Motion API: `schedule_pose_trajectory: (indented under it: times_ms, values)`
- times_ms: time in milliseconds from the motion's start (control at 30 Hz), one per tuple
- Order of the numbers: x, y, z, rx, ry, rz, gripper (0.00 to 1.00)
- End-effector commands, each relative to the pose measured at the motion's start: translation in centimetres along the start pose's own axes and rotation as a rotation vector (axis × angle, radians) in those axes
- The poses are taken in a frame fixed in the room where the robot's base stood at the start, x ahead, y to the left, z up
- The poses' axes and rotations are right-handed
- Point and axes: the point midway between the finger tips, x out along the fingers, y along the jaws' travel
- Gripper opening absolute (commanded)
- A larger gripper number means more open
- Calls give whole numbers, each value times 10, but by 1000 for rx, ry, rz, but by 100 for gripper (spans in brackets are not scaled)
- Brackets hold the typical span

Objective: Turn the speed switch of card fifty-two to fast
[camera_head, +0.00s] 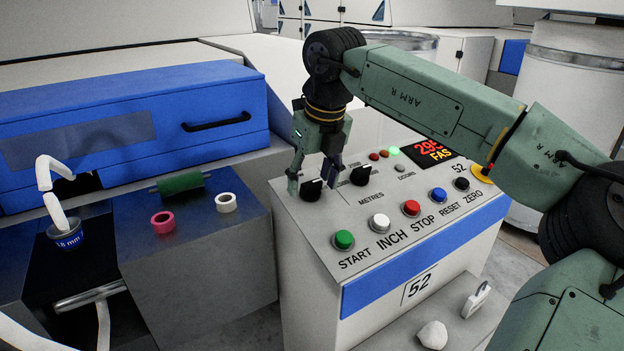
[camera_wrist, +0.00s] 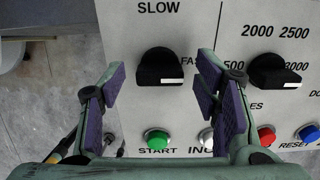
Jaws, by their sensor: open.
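The control panel of card 52 (camera_head: 300,222) stands at the centre, with "52" on its top and front. Its speed switch is a black knob (camera_head: 310,190) at the panel's left end, also plain in the wrist view (camera_wrist: 160,66) under "SLOW". The knob's white mark is at its lower right, on the side of the partly hidden "FAST" label. The display (camera_head: 432,148) shows "295" and "FAS", its right end hidden by my arm. My gripper (camera_head: 318,178) is open above the switch, one finger on each side, apart from the knob in the wrist view.
A second black knob (camera_head: 364,177) with metre numbers sits close right of the switch. Green (camera_head: 344,239), white (camera_head: 379,222), red (camera_head: 411,208), blue and black buttons line the panel's front. A blue drawer unit and a dark surface with rings (camera_head: 163,222) lie left.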

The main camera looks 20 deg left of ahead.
Motion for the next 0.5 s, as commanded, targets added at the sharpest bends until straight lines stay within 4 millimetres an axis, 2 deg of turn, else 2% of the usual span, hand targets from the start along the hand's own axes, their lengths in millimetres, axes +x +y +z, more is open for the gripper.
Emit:
schedule_pose_trajectory:
  times_ms: [500]
  values:
    - [-97,0,1,1,-3,0,57]
